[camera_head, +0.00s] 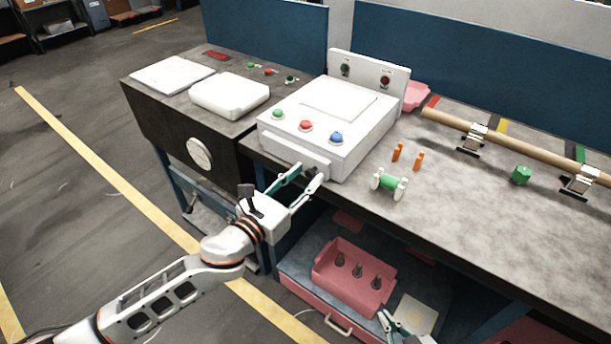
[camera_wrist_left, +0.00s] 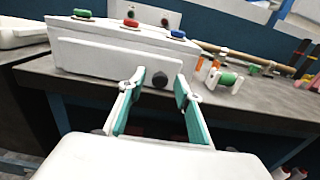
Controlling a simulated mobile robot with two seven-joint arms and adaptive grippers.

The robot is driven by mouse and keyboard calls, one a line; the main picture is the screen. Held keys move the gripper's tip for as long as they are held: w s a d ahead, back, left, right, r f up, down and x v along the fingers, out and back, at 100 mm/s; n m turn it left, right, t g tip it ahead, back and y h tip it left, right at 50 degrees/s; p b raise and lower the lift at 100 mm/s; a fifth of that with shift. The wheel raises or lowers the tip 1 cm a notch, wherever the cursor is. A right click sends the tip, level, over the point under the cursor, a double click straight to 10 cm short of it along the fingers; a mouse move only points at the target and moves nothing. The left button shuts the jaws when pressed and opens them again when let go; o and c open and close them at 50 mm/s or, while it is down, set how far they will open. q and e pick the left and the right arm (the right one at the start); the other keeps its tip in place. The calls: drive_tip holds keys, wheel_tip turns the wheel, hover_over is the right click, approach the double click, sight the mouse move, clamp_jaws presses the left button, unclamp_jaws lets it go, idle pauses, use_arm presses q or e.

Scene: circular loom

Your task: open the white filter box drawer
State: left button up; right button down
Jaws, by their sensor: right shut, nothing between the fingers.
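The white filter box (camera_head: 330,120) with green, red and blue buttons on top sits near the front edge of the table. Its drawer front (camera_head: 285,153) is a white panel low on the near side, also in the left wrist view (camera_wrist_left: 105,62). The panel stands slightly proud of the box; no open drawer interior shows. A dark round knob (camera_wrist_left: 160,79) is on the panel. My left gripper (camera_head: 309,173) is open, its green-padded fingers on either side of the knob; contact cannot be told. My right gripper (camera_head: 388,322) is shut and empty at the bottom edge, partly cut off.
A green spool with white ends (camera_head: 388,183) and small orange pegs (camera_head: 397,152) stand right of the box. A wooden rod (camera_head: 510,146) lies on holders farther right. A pink tray (camera_head: 343,290) sits on the shelf below. The floor (camera_head: 90,200) at left is clear.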

use_arm(q)
drive_tip(key=shift+w+d, duration=0.25)
drive_tip(key=shift+w, duration=0.1)
clamp_jaws()
drive_tip(key=shift+s+a, duration=0.1)
drive_tip(key=shift+s, duration=0.05)
